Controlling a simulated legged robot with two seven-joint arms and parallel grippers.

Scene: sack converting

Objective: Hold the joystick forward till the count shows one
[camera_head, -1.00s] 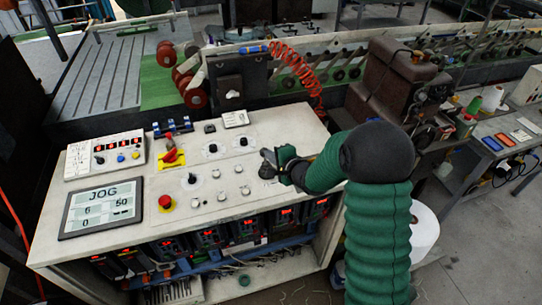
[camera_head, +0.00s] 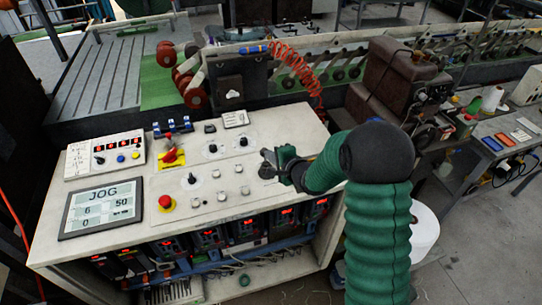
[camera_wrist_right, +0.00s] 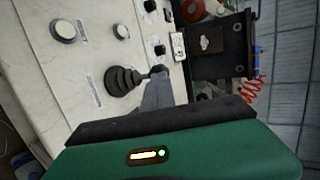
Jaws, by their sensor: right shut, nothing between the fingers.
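The joystick (camera_head: 266,171) stands on the right part of the pale control panel (camera_head: 290,128). Its black ribbed boot (camera_wrist_right: 120,80) shows clearly in the right wrist view, with the stick leaning right toward my finger. My right gripper (camera_head: 268,156) is shut and empty, its fingertips at the stick. The grey finger (camera_wrist_right: 159,92) seems to touch the stick's top, but the exact contact is hard to tell. The screen (camera_head: 102,207) at the panel's left reads JOG, with 6, 50 and 0 below. My left gripper is not in view.
A red mushroom button (camera_head: 166,202) and a red-handled switch on a yellow plate (camera_head: 172,157) are left of the joystick. Several small knobs and buttons lie between. A machine with a coiled red hose (camera_head: 298,68) stands behind the panel.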

